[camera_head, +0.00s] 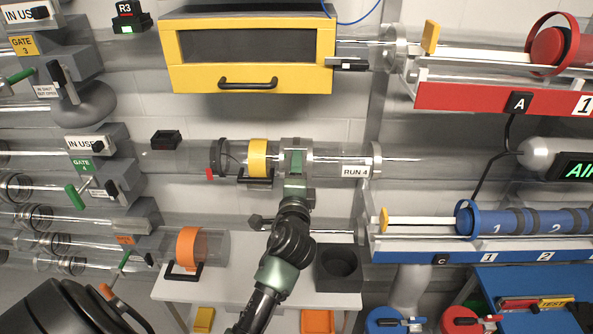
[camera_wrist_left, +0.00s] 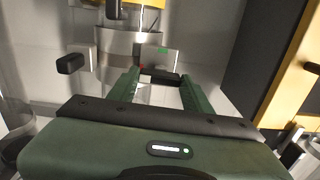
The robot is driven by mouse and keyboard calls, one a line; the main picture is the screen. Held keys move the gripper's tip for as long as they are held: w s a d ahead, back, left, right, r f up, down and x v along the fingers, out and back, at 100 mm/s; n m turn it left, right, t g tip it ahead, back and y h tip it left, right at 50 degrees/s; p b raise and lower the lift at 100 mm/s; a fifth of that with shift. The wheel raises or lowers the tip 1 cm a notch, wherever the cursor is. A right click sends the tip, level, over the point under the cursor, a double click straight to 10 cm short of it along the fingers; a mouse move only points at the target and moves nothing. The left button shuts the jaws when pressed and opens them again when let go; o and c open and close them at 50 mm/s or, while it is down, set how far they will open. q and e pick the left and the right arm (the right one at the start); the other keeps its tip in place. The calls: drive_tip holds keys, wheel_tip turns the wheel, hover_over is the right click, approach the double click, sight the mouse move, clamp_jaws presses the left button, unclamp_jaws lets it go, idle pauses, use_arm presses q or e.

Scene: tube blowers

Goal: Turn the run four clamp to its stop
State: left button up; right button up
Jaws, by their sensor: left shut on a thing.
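The run four tube crosses the middle of the head view, with a RUN 4 label (camera_head: 355,172). A metal clamp band (camera_head: 309,158) wraps the clear tube just left of the label. My left gripper (camera_head: 293,162) reaches up from below and covers part of the clamp. In the left wrist view, the metal band (camera_wrist_left: 130,44) is just beyond the fingers. A dark handle (camera_wrist_left: 163,76) lies between the green fingers of the left gripper (camera_wrist_left: 160,84), which are shut on it. The fingers hide part of the handle. My right gripper is not in view.
A yellow-framed box (camera_head: 247,50) hangs above the tube. A yellow collar (camera_head: 257,158) with a black handle sits left of the clamp. Red (camera_head: 460,96) and blue (camera_head: 470,254) racks stand at right.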

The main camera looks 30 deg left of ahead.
use_arm(q)
drive_tip(key=shift+f+n, duration=0.1)
drive_tip(key=shift+n, duration=0.3)
drive_tip(key=o, duration=1.4)
drive_tip(key=shift+c, duration=0.2)
drive_tip(key=shift+s, duration=0.1)
drive_tip(key=b+v, duration=0.1)
drive_tip(key=v, duration=0.6)
drive_tip(key=shift+s+d, duration=0.2)
drive_tip(key=shift+s, duration=0.15)
